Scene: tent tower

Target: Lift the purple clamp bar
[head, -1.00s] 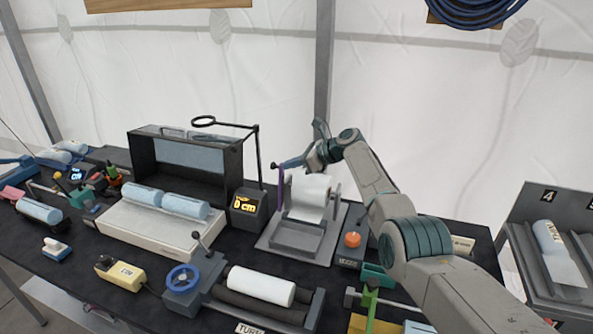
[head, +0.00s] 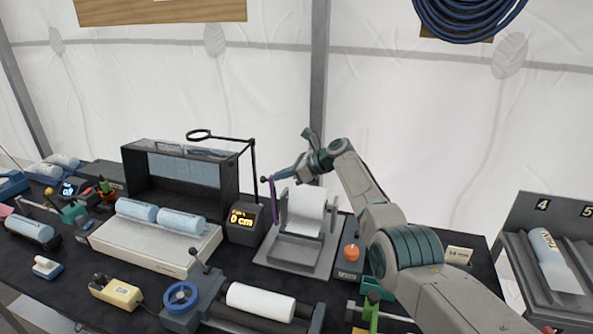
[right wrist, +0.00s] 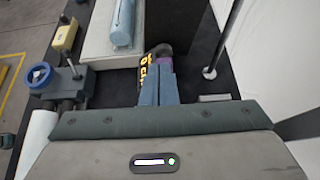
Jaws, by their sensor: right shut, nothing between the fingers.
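The purple clamp bar (head: 272,192) shows in the head view as a thin, upright purple strip at the left of the white roll's stand (head: 270,252). My right gripper (head: 270,179) is shut with nothing between its fingers, its tips at the bar's upper end. In the right wrist view its blue fingers (right wrist: 158,85) lie side by side, and a bit of purple (right wrist: 169,73) shows just beyond their tips. I cannot tell whether they touch the bar. The bar's lower end is hard to make out. My left gripper is not in view.
A display box (head: 243,223) stands just left of the stand, with a ring-ended black arm (head: 225,138) above it. A box with an orange knob (head: 351,252) is at the right. A blue-wheeled roller machine (head: 181,297) is in front. The table is crowded.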

